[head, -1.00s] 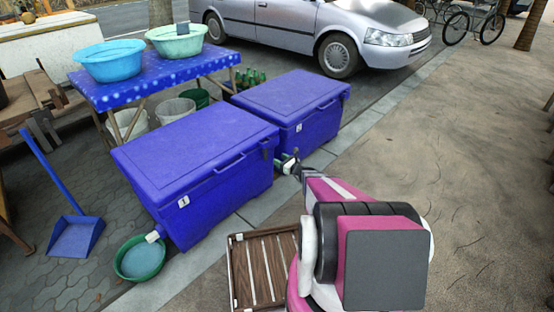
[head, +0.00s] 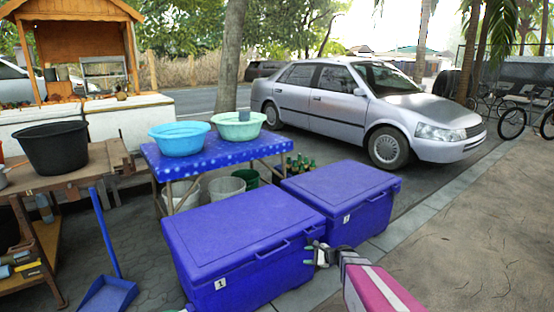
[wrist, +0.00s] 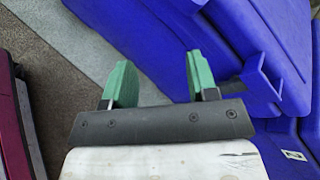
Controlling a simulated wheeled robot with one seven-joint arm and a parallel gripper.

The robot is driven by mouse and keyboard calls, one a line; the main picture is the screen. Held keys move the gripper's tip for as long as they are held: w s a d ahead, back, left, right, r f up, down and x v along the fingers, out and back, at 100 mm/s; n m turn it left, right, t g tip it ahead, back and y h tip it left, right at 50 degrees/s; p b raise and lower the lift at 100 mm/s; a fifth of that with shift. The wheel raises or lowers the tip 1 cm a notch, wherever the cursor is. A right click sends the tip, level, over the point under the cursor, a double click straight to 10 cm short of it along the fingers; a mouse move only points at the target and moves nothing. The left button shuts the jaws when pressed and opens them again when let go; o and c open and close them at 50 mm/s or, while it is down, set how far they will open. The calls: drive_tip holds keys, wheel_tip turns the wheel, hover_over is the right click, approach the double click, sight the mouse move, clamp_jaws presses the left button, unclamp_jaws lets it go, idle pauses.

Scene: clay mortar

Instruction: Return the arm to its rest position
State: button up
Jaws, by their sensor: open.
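My gripper (head: 318,254) is in front of the two blue coolers, near the gap between them. In the wrist view my gripper (wrist: 157,82) has its two green fingers wide apart with nothing between them. The near blue cooler (head: 240,235) is marked 1 and has its lid shut. The far blue cooler (head: 340,195) stands behind it to the right, also shut. In the wrist view a cooler's blue wall and handle (wrist: 262,85) are close to the right finger; I cannot tell whether they touch. Part of my pink arm shows at the lower right.
A blue table (head: 215,155) holds a blue basin (head: 179,140) and a green basin (head: 238,127). A wooden bench with a black tub (head: 52,148) stands at the left, near a blue dustpan (head: 108,293). A silver car (head: 370,110) is behind. The pavement (head: 470,240) at right is clear.

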drive_tip(key=s+d+r+n+g+h, duration=0.2)
drive_tip(key=s+r+n+h, duration=0.3)
drive_tip(key=s+n, duration=0.3)
drive_tip(key=s+d+r+n+g+h, duration=0.2)
drive_tip(key=s+r+n+g+h, duration=0.2)
drive_tip(key=s+n, duration=0.4)
drive_tip(key=s+r+h, duration=0.1)
drive_tip(key=s+h, duration=0.1)
drive_tip(key=s, duration=0.2)
drive_tip(key=shift+r+h, duration=0.4)
